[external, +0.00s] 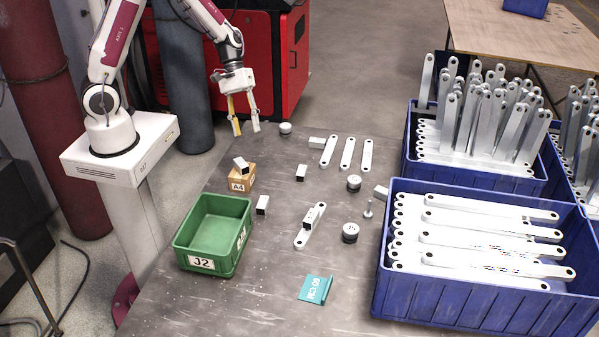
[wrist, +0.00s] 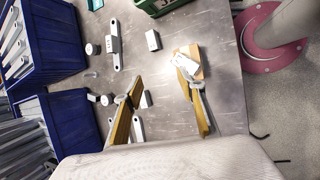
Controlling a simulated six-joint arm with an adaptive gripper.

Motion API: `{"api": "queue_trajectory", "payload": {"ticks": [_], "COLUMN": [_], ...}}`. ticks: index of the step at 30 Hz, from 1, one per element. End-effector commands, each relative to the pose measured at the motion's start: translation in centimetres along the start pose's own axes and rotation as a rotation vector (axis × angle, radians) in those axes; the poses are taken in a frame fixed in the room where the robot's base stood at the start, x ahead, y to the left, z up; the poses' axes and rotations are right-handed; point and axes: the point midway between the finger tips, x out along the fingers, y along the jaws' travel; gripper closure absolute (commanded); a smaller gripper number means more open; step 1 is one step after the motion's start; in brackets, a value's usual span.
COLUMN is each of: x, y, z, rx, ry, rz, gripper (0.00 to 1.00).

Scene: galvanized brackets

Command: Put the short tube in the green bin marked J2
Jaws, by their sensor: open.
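Several short grey rectangular tubes are in view, and I cannot tell which one the task means. Others lie on the table: one (external: 262,204) beside the green bin, one (external: 301,172) in the middle, one (external: 316,142) farther back. Another (external: 312,216) sits on a flat bracket. The green bin (external: 182,248) marked J2 stands at the table's left and looks empty; its edge shows at the top of the wrist view (wrist: 160,8). My gripper (external: 246,130) is open and empty, above the table's far end.
Blue crates (external: 480,304) of long brackets fill the right side. Loose brackets (external: 348,154), round dark-and-light pucks (external: 350,232), a bolt (external: 367,210) and a teal angled plate (external: 315,289) lie on the table. The front is mostly clear.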

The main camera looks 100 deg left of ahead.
Motion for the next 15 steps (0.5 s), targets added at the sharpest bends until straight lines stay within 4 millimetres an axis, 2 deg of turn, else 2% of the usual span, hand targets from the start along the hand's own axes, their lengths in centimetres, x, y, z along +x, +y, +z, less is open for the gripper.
{"api": "queue_trajectory", "payload": {"ticks": [15], "x": [4.7], "y": [1.7], "z": [-11.9], "rx": [-0.583], "ry": [-0.015], "rz": [0.223], "gripper": [0.60]}}
